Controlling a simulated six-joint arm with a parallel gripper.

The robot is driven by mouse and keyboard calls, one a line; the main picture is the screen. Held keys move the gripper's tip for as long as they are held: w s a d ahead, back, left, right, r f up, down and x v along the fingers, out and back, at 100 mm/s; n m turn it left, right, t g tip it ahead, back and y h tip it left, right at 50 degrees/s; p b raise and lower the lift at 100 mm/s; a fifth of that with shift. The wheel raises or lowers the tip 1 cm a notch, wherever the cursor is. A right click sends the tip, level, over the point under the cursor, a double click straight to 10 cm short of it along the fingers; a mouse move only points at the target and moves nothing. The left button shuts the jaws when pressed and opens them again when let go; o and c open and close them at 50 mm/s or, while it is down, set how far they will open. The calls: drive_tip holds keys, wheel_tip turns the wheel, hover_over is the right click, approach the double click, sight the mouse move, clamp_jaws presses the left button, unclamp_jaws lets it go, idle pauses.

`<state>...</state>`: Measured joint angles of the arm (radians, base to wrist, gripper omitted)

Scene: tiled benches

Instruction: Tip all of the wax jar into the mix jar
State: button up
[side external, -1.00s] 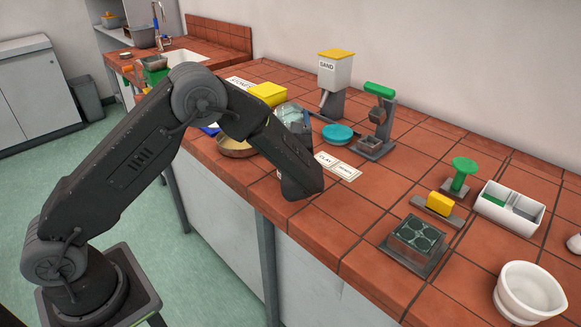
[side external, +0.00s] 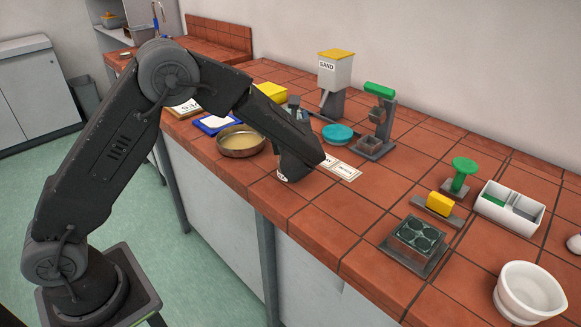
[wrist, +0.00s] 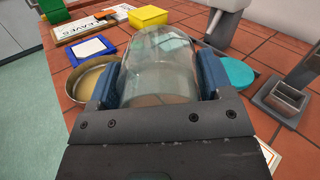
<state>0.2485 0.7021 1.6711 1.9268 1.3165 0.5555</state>
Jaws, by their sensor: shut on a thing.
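My gripper (wrist: 158,78) is shut on a clear glass jar (wrist: 157,58), its two blue fingers on either side of it. In the wrist view the glass is see-through with a rounded upper end; I cannot tell how much it holds. No label shows on it, so I cannot confirm it is the wax jar. In the side view, my arm hides most of the gripper, with a finger (side external: 294,104) showing above it. A small white patch with a dark mark (side external: 283,178) shows below the wrist. I cannot make out a separate mix jar.
A brass pan with pale contents (side external: 241,141) and a blue-rimmed tray (side external: 202,125) stand left of the wrist. A turquoise dish (side external: 338,133), the sand dispenser (side external: 335,72) and a grey stand (side external: 379,125) are behind right. Label cards (side external: 341,170) lie to the right.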

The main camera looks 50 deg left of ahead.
drive_tip(key=shift+w+a+f+g+h, duration=0.2)
drive_tip(key=shift+a+f+g+h, duration=0.05)
drive_tip(key=shift+g+h, duration=0.4)
drive_tip(key=shift+w+a+f+g+h, duration=0.1)
drive_tip(key=shift+a+f+g+h, duration=0.15)
drive_tip(key=shift+g+h, duration=0.4)
drive_tip(key=shift+w+a+f+g+h, duration=0.1)
drive_tip(key=shift+f+g+h, duration=0.1)
drive_tip(key=shift+g+h, duration=0.3)
drive_tip(key=shift+w+f+g+h, duration=0.1)
drive_tip(key=shift+f+g+h, duration=0.15)
drive_tip(key=shift+h, duration=0.45)
drive_tip(key=shift+a+r+g+h, duration=0.1)
drive_tip(key=shift+g+h, duration=0.45)
drive_tip(key=shift+h, duration=0.15)
drive_tip(key=shift+g+h, duration=0.9)
drive_tip(key=shift+h, duration=0.1)
